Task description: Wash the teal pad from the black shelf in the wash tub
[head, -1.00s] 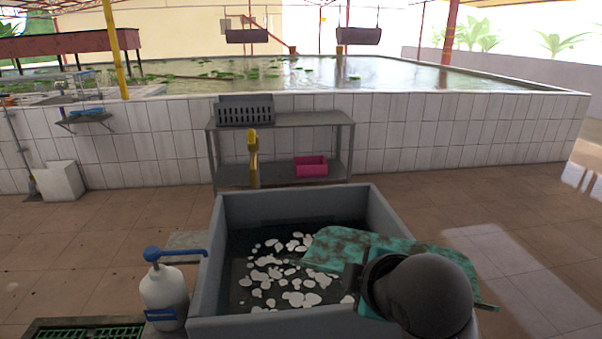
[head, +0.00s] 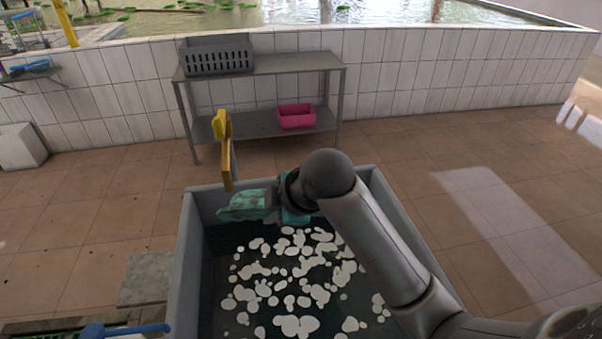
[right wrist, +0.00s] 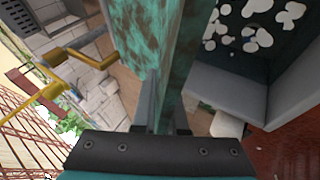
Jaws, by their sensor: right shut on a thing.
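The wash tub (head: 183,262) is a grey basin with dark water and white foam patches. The teal pad (head: 246,204) is mottled teal and brown. My right gripper (head: 283,203) is shut on it and holds it at the far side of the tub, above the water; my wrist hides part of it. In the right wrist view the pad (right wrist: 143,35) runs up from between the two fingers (right wrist: 160,118), and the foamy water shows beside it. My left gripper is out of view.
A yellow tap (head: 226,165) rises at the tub's far edge, close to the pad. Behind stands a grey shelf table (head: 300,62) with a grey crate (head: 217,58) on top and a pink bin (head: 296,116) below. A blue pump top (head: 125,330) is at the lower left.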

